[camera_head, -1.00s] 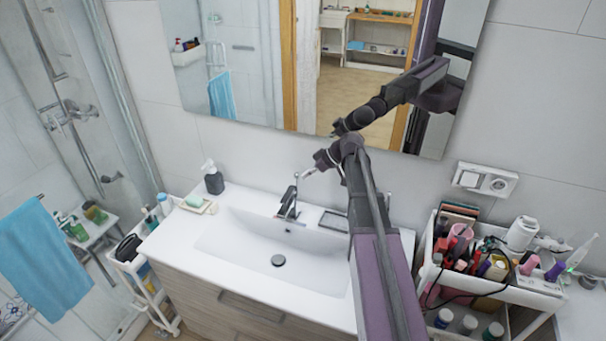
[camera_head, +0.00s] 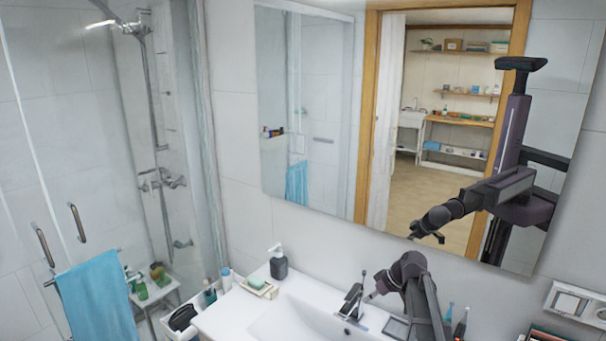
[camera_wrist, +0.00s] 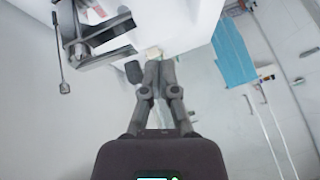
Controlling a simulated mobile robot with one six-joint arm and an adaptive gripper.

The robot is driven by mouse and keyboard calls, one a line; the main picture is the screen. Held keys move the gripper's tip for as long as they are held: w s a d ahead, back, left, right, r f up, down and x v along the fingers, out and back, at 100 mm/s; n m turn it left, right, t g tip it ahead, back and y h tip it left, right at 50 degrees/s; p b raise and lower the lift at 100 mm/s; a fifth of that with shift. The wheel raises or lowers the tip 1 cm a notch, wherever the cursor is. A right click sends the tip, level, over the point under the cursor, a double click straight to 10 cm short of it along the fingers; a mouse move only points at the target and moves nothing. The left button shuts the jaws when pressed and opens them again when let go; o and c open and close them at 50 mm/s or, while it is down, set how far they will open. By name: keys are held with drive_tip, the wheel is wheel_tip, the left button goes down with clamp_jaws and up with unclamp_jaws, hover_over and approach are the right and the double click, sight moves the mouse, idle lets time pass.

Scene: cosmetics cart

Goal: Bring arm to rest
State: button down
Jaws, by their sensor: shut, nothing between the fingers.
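My gripper (camera_wrist: 160,64) shows in the wrist view with its two dark fingers together and nothing between them. In the head view my arm rises from the bottom edge, bends at a dark joint, and its end points left towards the chrome faucet (camera_head: 352,301). The gripper's tip looks close to the faucet there; I cannot tell the exact gap. In the wrist view the faucet (camera_wrist: 95,38) is large at the upper left, beside the fingers. My lower arm is cut off by the head view's bottom edge.
The white sink (camera_head: 290,322) lies below, with a soap dispenser (camera_head: 278,262) and soap dish (camera_head: 258,288) on its left. The mirror (camera_head: 320,130) hangs close behind my arm. A blue towel (camera_head: 97,300) hangs at left. A wall socket (camera_head: 575,302) is at right.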

drive_tip(key=s+a+f+m+g+h+b, duration=0.1)
drive_tip(key=s+a+f+m+h+b, duration=0.1)
drive_tip(key=s+f, duration=0.4)
drive_tip(key=s+a+f+m+g+h+b, duration=0.1)
drive_tip(key=s+f+m+h+b, duration=0.3)
drive_tip(key=s, duration=0.9)
drive_tip(key=shift+s+a+f+m+h+b, duration=0.2)
drive_tip(key=shift+a+f+m+h+b, duration=0.15)
drive_tip(key=shift+f+m+b, duration=0.65)
drive_tip(key=shift+a+r+p, duration=0.1)
drive_tip(key=shift+r+p, duration=0.05)
drive_tip(key=shift+p, duration=0.15)
